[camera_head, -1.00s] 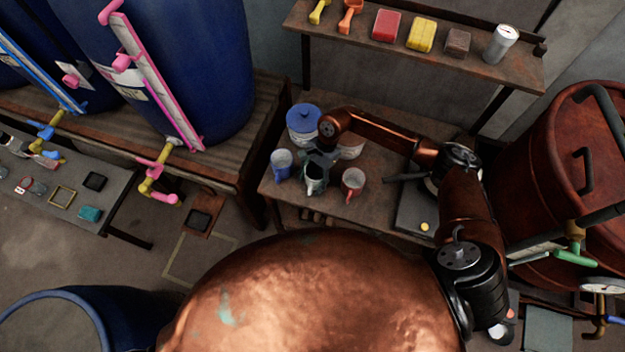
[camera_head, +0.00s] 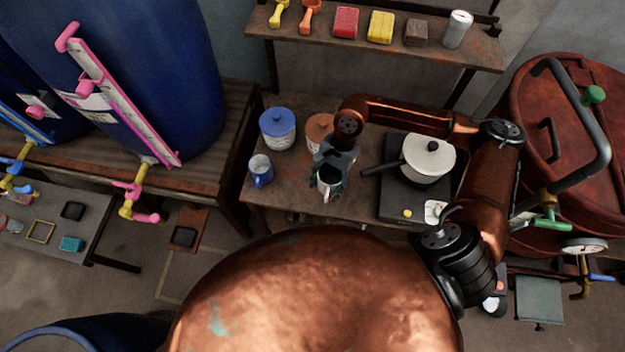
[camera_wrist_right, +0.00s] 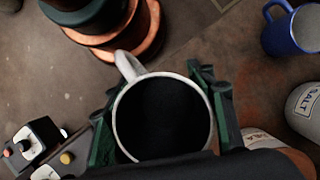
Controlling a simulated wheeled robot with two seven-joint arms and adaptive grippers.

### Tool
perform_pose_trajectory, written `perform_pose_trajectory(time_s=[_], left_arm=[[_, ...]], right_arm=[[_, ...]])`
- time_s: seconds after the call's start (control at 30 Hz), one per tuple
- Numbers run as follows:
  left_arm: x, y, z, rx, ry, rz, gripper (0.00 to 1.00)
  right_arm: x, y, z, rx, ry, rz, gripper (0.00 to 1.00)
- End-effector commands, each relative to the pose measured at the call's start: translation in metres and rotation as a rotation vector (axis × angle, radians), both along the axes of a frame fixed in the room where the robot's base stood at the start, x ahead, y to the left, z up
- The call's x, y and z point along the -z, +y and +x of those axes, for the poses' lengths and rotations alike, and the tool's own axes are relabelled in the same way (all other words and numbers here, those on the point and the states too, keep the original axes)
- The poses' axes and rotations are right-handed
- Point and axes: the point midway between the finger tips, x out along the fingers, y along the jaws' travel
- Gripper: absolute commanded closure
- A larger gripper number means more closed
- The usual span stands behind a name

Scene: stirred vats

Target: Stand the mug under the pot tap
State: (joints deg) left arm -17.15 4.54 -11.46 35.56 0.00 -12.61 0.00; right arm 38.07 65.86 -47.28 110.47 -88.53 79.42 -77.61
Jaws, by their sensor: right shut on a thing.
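My right gripper (camera_head: 333,172) is shut on a pale mug (camera_head: 329,182) above the front of the middle table. In the right wrist view the mug (camera_wrist_right: 162,79) has a whitish rim, a dark inside and a pale handle at upper left; its opening faces the camera and the fingers flank it. A brass tap (camera_head: 580,285) with a blue lever hangs below a gauge at the rust-red lidded vessel (camera_head: 535,130), far right; I cannot tell for sure that this is the pot tap. My left gripper is not in view.
A blue mug (camera_head: 260,170), a blue-lidded jar (camera_head: 278,128) and an orange-lidded jar (camera_head: 320,128) stand near the held mug. A white lidded pan (camera_head: 428,160) sits on a dark hob to the right. A grey plate (camera_head: 538,300) is low at right.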

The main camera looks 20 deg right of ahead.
Motion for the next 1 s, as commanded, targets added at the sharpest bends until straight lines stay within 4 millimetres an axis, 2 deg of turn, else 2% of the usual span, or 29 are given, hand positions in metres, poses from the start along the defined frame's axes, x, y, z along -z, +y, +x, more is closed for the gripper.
perform_pose_trajectory(time_s=[0.17,0.33,0.47,0.7,0.8,1.0], left_arm=[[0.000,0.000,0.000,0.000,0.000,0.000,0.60],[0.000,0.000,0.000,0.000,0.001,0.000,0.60],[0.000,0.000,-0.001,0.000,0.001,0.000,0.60],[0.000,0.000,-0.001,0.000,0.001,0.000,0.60],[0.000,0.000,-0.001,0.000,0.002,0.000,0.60],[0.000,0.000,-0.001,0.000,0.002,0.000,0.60]], right_arm=[[-0.004,-0.005,-0.008,0.000,0.000,0.000,0.77],[-0.010,-0.005,-0.003,-0.071,-0.010,-0.002,0.77],[-0.023,-0.004,0.008,-0.265,-0.027,-0.010,0.77],[-0.060,-0.007,0.031,-0.721,-0.027,-0.014,0.77],[-0.074,-0.008,0.037,-0.864,-0.018,-0.011,0.77],[-0.089,-0.010,0.042,-1.004,-0.003,-0.002,0.77]])
